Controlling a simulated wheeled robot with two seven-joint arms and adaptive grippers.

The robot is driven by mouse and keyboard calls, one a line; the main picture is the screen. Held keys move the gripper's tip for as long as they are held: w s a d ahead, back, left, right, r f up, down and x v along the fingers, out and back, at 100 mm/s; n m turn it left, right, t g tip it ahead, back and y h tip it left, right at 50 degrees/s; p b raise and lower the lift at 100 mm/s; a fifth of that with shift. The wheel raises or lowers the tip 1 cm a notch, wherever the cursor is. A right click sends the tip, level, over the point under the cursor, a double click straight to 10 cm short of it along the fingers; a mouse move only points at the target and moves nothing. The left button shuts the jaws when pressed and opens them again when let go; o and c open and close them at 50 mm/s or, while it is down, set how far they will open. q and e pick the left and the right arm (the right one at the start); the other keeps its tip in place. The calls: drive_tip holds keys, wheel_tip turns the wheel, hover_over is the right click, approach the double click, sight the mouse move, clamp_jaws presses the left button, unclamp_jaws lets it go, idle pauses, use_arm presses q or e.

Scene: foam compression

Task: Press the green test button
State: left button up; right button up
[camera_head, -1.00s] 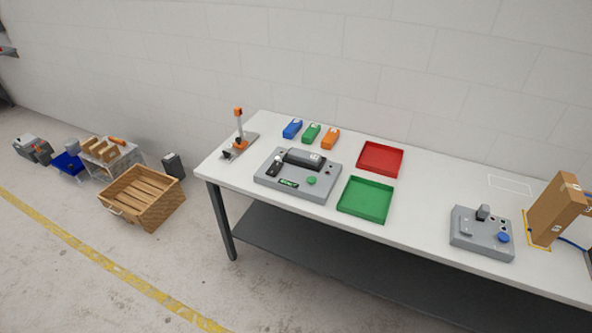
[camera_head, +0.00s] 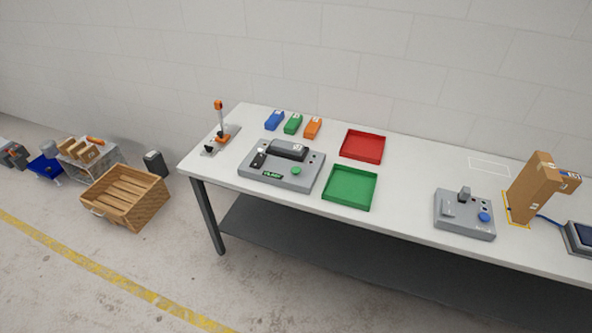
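The green test button (camera_head: 296,170) is a small round green cap on the right front part of a grey tester (camera_head: 307,179) on the white table. The tester also has a dark block on top, a small black-and-white part at its left, and a green-lit display (camera_head: 271,174) at the front. The button looks uncovered. Neither of my grippers shows in the head view.
On the white table (camera_head: 400,215) stand a red tray (camera_head: 362,145), a green tray (camera_head: 349,188), blue, green and orange blocks, an orange-handled clamp (camera_head: 221,125), a grey box with a blue button (camera_head: 465,213) and a cardboard box (camera_head: 535,185). A wooden crate (camera_head: 125,200) is on the floor.

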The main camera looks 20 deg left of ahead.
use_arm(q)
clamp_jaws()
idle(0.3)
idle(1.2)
